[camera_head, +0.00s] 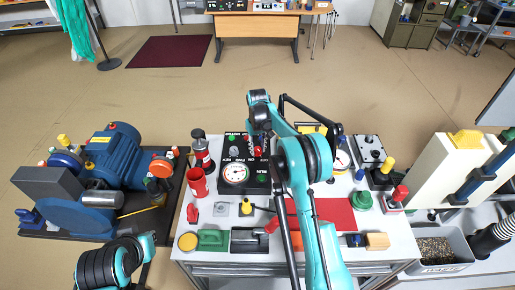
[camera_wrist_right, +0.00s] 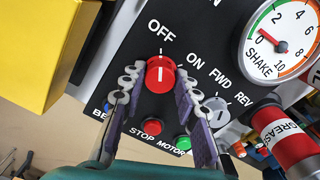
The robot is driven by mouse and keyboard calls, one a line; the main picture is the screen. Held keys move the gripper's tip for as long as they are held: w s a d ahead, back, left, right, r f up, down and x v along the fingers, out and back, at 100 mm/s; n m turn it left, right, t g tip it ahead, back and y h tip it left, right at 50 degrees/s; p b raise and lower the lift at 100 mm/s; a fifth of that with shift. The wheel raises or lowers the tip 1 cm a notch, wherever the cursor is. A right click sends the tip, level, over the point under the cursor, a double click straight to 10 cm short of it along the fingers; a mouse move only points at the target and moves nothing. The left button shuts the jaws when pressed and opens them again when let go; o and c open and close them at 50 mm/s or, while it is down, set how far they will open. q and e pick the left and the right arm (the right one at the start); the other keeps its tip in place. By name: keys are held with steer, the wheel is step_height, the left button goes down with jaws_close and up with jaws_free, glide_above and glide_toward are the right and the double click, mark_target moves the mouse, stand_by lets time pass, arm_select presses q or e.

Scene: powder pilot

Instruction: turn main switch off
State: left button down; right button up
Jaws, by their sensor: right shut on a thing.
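The main switch is a red round knob (camera_wrist_right: 160,74) with a white pointer line on a black control panel (camera_wrist_right: 140,103), seen in the right wrist view. Its line points up toward the word OFF; ON is printed to its right. My right gripper (camera_wrist_right: 160,92) has its two fingers on either side of the knob and is shut on it. In the head view the right gripper (camera_head: 262,140) is over the panel (camera_head: 234,190), and the arm hides part of it. Part of my left arm shows at lower left; its gripper is out of view.
A dial marked SHAKE (camera_wrist_right: 287,38), a grey FWD/REV knob (camera_wrist_right: 216,110), a red STOP button (camera_wrist_right: 152,126) and a green button (camera_wrist_right: 182,143) are near the switch. A yellow block (camera_wrist_right: 38,48) is at left. The cart top (camera_head: 218,222) is crowded with parts.

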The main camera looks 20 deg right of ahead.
mark_target(257, 149)
steer(key=o, duration=1.1)
steer(key=shift+o, duration=0.2)
step_height(257, 149, up, 12)
